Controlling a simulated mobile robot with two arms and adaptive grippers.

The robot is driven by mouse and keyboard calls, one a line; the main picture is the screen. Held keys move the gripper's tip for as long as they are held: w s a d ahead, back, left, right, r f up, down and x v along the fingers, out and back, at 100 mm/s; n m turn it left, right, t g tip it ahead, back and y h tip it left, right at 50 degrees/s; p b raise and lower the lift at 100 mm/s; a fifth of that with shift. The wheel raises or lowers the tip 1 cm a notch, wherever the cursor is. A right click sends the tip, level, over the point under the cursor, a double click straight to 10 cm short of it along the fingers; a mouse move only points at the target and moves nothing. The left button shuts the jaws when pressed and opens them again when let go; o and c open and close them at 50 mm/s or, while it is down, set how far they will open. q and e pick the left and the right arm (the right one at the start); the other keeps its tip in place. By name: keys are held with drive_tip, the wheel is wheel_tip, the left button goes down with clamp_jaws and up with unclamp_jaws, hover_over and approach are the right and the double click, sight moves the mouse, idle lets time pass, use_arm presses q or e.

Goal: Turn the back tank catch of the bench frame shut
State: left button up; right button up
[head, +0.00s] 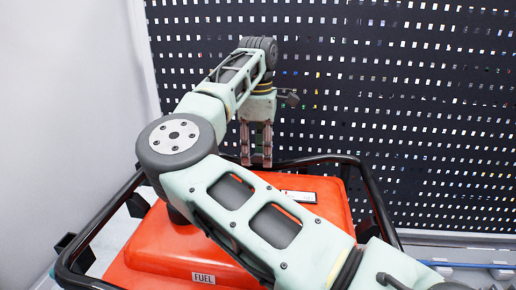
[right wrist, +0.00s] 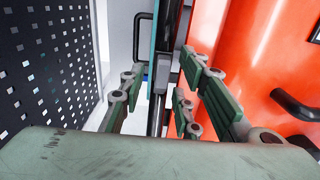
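The orange tank (head: 150,250), marked FUEL, sits inside the black tubular bench frame (head: 385,215). My right gripper (head: 257,160) points down at the frame's back rail, behind the tank. In the right wrist view my right gripper (right wrist: 160,88) has its green-padded fingers apart, one on each side of a dark upright bar. A small grey-black piece (right wrist: 162,72) on that bar, which looks like the back catch, lies between the fingers. I cannot tell whether a pad touches it, or which way it is turned. The catch is not discernible in the head view. My left gripper is not in view.
A black perforated panel (head: 420,110) stands behind the frame, close to my right gripper. A pale wall (head: 60,110) is at the left. The orange tank wall (right wrist: 255,60) is close to the right-hand finger in the wrist view, with a dark handle (right wrist: 295,108) on it.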

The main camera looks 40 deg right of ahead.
drive_tip(key=shift+s+a, duration=0.1)
drive_tip(key=shift+c, duration=0.3)
drive_tip(key=shift+r, duration=0.1)
drive_tip(key=shift+c, duration=0.9)
clamp_jaws()
drive_tip(key=shift+f+n+b, duration=0.25)
drive_tip(key=shift+n+b, duration=0.55)
drive_tip(key=shift+b, duration=0.2)
drive_tip(key=shift+r+n, duration=0.2)
drive_tip(key=shift+n, duration=0.5)
drive_tip(key=shift+o, duration=1.2)
unclamp_jaws()
